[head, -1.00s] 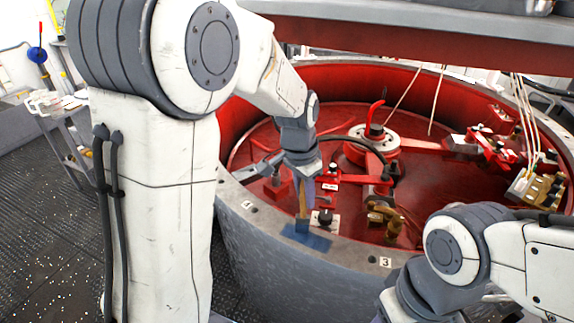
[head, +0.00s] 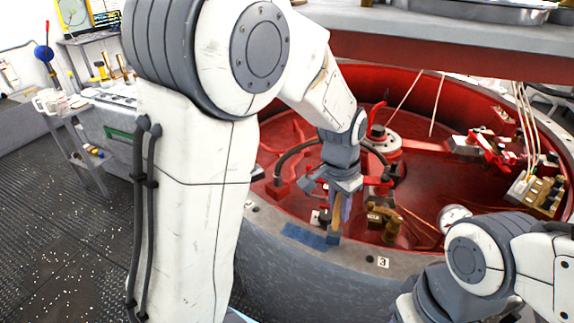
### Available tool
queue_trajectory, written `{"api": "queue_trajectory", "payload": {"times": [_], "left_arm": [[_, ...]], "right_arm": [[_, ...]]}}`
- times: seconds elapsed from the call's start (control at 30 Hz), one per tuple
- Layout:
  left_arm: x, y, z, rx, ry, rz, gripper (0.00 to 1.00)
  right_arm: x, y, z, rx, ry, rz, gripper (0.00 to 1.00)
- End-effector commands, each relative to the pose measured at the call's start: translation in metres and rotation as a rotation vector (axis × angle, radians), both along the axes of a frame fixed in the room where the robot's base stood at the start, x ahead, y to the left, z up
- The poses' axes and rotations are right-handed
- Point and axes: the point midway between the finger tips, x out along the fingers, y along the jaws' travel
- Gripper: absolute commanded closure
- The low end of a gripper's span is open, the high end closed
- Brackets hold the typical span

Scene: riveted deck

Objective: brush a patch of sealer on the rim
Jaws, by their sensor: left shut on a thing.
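My left gripper (head: 341,192) is shut on a brush (head: 336,213) with a wooden handle, held upright over the rim. The brush's blue tip (head: 333,238) is at the rim, at the right end of a blue sealer patch (head: 303,235); whether it touches is hard to tell. The grey rim (head: 352,253) runs around a large red-lined round tub. My right arm shows at the lower right, but its gripper is out of view.
A brass fitting (head: 384,222) and a round gauge (head: 454,216) are just inside the rim. Thin cords hang at the right. A cart (head: 75,125) stands at the left.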

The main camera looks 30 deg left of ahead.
Motion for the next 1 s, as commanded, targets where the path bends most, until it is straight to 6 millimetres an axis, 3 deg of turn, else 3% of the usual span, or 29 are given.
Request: {"api": "queue_trajectory", "payload": {"times": [0.03, 0.07, 0.6, 1.0], "left_arm": [[0.001, 0.000, 0.020, 0.000, -0.005, 0.000, 1.00], [0.000, 0.000, 0.026, 0.000, -0.003, 0.000, 1.00], [0.001, -0.005, 0.071, 0.000, -0.001, -0.009, 1.00], [0.001, -0.007, 0.078, 0.000, -0.001, -0.011, 1.00]], "right_arm": [[0.000, 0.000, 0.011, 0.001, -0.001, 0.000, 0.50], [0.000, 0.000, 0.014, 0.001, -0.001, 0.000, 0.50], [0.000, 0.000, 0.059, 0.001, -0.001, 0.000, 0.50], [0.000, 0.000, 0.065, 0.001, -0.001, 0.000, 0.50]]}}
